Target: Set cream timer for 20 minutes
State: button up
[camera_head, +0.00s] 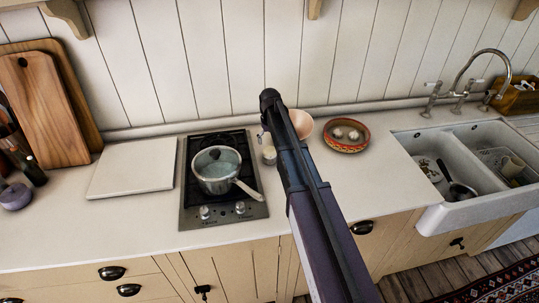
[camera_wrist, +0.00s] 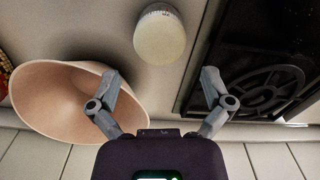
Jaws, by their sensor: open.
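The cream timer (camera_head: 269,155) is a small, short cylinder standing on the counter just right of the hob, partly beside my arm in the head view. In the wrist view the timer (camera_wrist: 160,36) shows its pale round face near the top edge, and no markings on it can be read. My gripper (camera_wrist: 160,78) is open and empty, its two fingers spread either side of the picture's middle. The timer lies ahead of the fingertips in that view, apart from them. In the head view my arm hides most of the gripper.
A pink bowl (camera_wrist: 60,95) is close to one finger; it also shows behind my arm (camera_head: 301,122). The hob (camera_head: 190,217) holds a lidded pot (camera_head: 217,172). A patterned red bowl (camera_head: 346,134) stands right, before the sink (camera_head: 450,215). A white board (camera_head: 132,168) lies left.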

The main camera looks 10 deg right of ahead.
aim_at(270, 150)
jog(key=shift+f+b, duration=2.5)
jog(key=shift+f, duration=0.3)
jog(key=c, duration=0.9)
